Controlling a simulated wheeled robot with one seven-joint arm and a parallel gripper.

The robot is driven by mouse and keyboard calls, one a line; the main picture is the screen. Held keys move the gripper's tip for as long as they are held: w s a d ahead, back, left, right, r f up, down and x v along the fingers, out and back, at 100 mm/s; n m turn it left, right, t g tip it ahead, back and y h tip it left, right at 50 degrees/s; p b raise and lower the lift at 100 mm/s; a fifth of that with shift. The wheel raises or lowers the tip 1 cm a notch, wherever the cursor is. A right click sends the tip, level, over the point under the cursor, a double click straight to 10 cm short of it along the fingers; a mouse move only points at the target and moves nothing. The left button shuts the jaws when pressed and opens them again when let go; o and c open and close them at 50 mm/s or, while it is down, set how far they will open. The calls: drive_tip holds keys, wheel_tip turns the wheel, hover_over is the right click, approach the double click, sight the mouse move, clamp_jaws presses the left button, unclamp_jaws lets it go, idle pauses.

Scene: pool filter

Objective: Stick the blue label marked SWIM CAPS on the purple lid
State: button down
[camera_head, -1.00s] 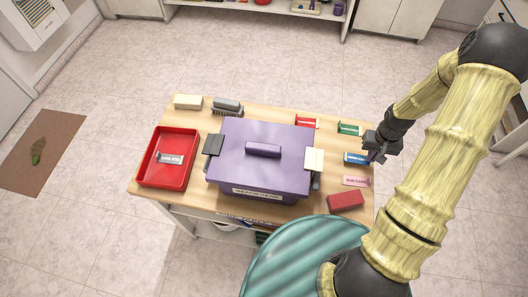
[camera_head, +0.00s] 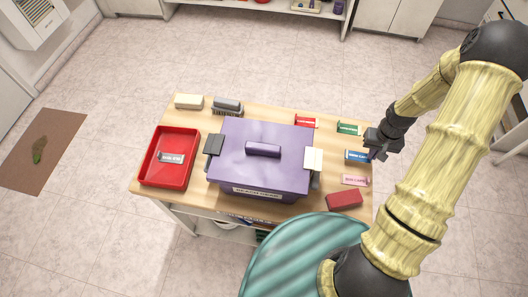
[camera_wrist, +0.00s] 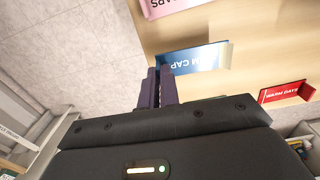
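The blue label (camera_head: 357,156) lies near the right edge of the wooden table. In the wrist view it (camera_wrist: 200,60) shows white letters reading upside down, "M CAP" visible. The purple lid (camera_head: 270,165) is on the big box in the middle of the table, with a bar handle on top. My gripper (camera_head: 375,154) is at the right end of the blue label. In the wrist view its two purple fingers (camera_wrist: 160,72) are close together at the label's end, partly covering it. I cannot tell whether they grip it.
A pink label (camera_head: 355,180), green label (camera_head: 348,128) and red label (camera_head: 306,122) lie nearby. A red block (camera_head: 345,198) is at the front right. A red tray (camera_head: 152,170) holding a grey label stands left. A cream block (camera_head: 189,101) and brush (camera_head: 228,105) are behind.

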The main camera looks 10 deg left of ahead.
drive_tip(key=shift+r, duration=0.1)
drive_tip(key=shift+r+p, duration=2.15)
drive_tip(key=shift+r, duration=0.3)
